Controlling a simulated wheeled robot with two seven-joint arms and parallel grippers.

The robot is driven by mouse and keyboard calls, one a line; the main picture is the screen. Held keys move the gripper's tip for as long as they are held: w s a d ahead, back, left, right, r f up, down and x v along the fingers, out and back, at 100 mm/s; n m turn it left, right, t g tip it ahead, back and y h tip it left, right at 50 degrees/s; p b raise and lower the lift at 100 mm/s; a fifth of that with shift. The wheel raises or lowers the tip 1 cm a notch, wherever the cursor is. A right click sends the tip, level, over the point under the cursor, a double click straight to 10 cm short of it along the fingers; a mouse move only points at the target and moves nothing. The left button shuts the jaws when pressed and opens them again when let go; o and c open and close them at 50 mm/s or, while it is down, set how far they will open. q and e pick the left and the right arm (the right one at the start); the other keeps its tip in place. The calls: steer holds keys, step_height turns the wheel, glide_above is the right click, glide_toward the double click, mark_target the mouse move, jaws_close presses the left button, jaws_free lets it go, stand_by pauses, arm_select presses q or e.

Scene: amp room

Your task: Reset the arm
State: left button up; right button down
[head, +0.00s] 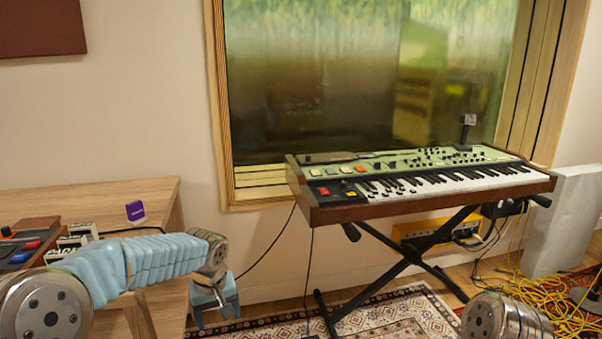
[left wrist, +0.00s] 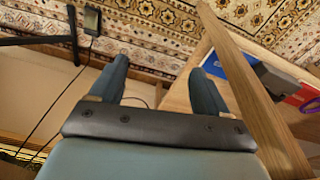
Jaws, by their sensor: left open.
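My left arm comes in from the left in the head view, over the wooden desk's right end. My left gripper (head: 214,303) hangs down just right of the desk. In the left wrist view its two dark fingers (left wrist: 160,70) are spread apart with nothing between them. Below the fingers lie the floor and the patterned rug. Only a metal joint of my other arm shows at the bottom right of the head view; its gripper is not visible.
The wooden desk (head: 150,188) at left holds a purple-and-white item (head: 135,211) and devices with red and blue buttons. A keyboard (head: 420,180) stands on a black X-stand (head: 405,262). A patterned rug (head: 390,308) covers the floor. Yellow cables (head: 575,310) lie at right.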

arm_select(q)
steer(key=s+d+f+m+g+h, duration=0.1)
steer(key=s+d+f, duration=0.15)
steer(key=f, duration=0.45)
steer(key=s+d+f+m+h, duration=0.1)
steer(key=s+d+f, duration=0.15)
steer(key=f, duration=0.55)
steer(key=s+d+f+h, duration=0.1)
steer(key=s+f, duration=0.6)
steer(key=s, duration=0.2)
steer(key=s+d+f+h, duration=0.1)
steer(key=s+d+f, duration=0.1)
steer(key=s+f, duration=0.6)
steer(key=shift+s+d+m+h, duration=0.25)
steer(key=shift+s+m+h, duration=0.15)
steer(key=shift+s, duration=0.7)
steer(key=shift+f, duration=0.1)
